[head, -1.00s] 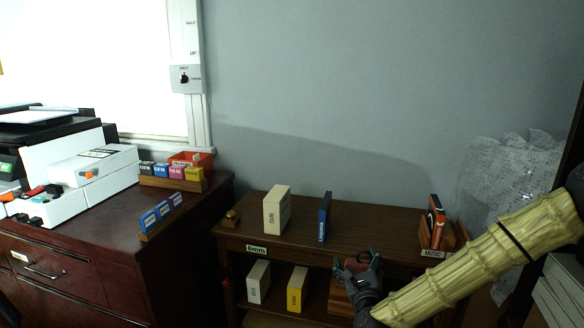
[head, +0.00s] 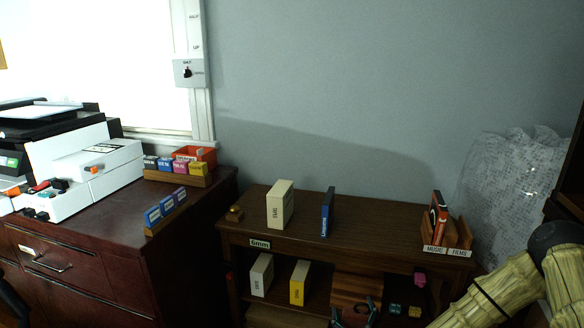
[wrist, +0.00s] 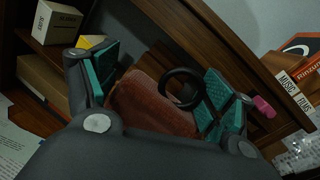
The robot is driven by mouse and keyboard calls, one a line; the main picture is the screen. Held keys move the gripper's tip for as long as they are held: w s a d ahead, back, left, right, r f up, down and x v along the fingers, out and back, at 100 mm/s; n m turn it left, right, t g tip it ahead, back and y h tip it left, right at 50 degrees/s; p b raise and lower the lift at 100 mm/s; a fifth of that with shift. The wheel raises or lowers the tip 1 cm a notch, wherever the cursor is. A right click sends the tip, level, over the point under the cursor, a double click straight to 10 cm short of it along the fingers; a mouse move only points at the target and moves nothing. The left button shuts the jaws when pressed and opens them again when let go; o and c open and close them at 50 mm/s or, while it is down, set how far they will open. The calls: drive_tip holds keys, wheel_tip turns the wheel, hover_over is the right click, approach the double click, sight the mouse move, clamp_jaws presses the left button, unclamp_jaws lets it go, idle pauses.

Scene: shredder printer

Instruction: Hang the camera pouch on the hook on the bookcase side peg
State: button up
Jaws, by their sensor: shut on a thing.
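The camera pouch looks like a reddish-brown body (wrist: 150,103) with a black ring (wrist: 182,88) at its top, seen between the fingers in the wrist view. My gripper (wrist: 155,85) is shut on the pouch, its teal pads on either side. In the head view my gripper (head: 354,313) is low at the bottom edge, in front of the bookcase (head: 370,222). A small pink piece (head: 420,278) shows near the bookcase's right end, and in the wrist view (wrist: 263,107) to the right of the pouch. I cannot tell whether it is the hook.
The bookcase top holds a white box (head: 280,204), a blue book (head: 327,213) and a MUSIC/FILMS holder (head: 447,250). The shelf below holds white and yellow boxes (head: 299,283). A dark cabinet (head: 110,235) stands left. Bubble wrap (head: 505,190) is at the right.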

drive_tip(key=s+r+p, duration=0.3)
drive_tip(key=r+p, duration=0.6)
drive_tip(key=r, duration=0.1)
drive_tip(key=s+r+p, duration=0.3)
drive_tip(key=r+p, duration=0.6)
drive_tip(key=r, duration=0.2)
drive_tip(key=shift+r, duration=0.3)
drive_tip(key=s+f, duration=0.4)
drive_tip(key=f, duration=0.1)
drive_tip(key=s+f, duration=0.2)
drive_tip(key=shift+s+f, duration=0.1)
drive_tip(key=shift+f, duration=0.3)
wheel_tip(320, 180, up, 2)
drive_tip(key=b, duration=0.9)
hover_over(355, 318)
drive_tip(key=shift+m+h, duration=0.4)
drive_tip(key=shift+h, duration=0.2)
drive_tip(key=shift+w+d+r+b, duration=0.3)
drive_tip(key=shift+w+r+b, duration=1.3)
drive_tip(key=shift+b, duration=0.25)
drive_tip(key=shift+w+d+r+b, duration=0.35)
drive_tip(key=shift+w+r+b, duration=1.2)
drive_tip(key=shift+b, duration=0.3)
drive_tip(key=shift+w+d+r+b, duration=0.3)
drive_tip(key=shift+w+r+b, duration=1.15)
drive_tip(key=shift+r+b, duration=0.3)
